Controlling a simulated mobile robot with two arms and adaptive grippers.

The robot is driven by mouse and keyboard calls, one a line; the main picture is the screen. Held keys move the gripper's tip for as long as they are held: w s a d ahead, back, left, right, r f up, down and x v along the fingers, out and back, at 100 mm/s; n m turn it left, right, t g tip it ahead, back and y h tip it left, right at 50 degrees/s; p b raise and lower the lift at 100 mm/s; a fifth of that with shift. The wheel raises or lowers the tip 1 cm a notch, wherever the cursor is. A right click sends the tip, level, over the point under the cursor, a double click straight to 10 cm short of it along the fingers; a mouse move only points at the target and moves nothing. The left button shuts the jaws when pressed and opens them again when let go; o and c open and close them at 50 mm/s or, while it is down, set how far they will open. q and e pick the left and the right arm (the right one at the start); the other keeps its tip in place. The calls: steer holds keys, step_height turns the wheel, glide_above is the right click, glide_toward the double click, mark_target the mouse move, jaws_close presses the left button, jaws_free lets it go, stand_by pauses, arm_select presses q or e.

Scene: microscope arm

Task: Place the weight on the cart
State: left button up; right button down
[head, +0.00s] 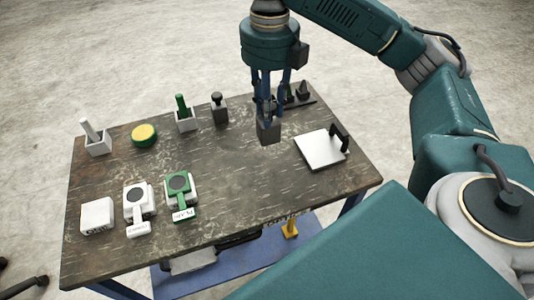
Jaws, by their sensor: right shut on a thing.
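My right gripper (269,108) points down over the back right part of the table and is shut on a dark grey block-shaped weight (268,131). The top of the weight is hidden between the fingers. I cannot tell for sure whether its underside is clear of the table. The cart (318,152) is a flat white platform with a black upright handle at its right end. It stands on the table to the right of the held weight and a little nearer, and its top is bare. My left gripper is out of view.
Another grey weight (219,108) with a black knob stands at the back. Nearby are a green-handled block (186,121), a yellow disc (144,135) and a white-handled block (98,146). Dark pieces stand behind the gripper. Scales (180,185) and a white box (97,215) sit front left.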

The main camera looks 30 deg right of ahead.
mark_target(268, 138)
step_height(268, 138, down, 6)
steer(key=shift+w+f, duration=0.1)
step_height(268, 138, down, 4)
steer(key=shift+r, duration=0.25)
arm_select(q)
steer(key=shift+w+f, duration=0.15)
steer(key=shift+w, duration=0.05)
arm_select(e)
steer(key=shift+f, duration=2.15)
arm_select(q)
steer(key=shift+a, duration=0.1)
arm_select(e)
steer(key=c, duration=1.4)
jaws_free()
steer(key=shift+f, duration=0.15)
step_height(268, 138, up, 12)
steer(key=shift+r, duration=0.15)
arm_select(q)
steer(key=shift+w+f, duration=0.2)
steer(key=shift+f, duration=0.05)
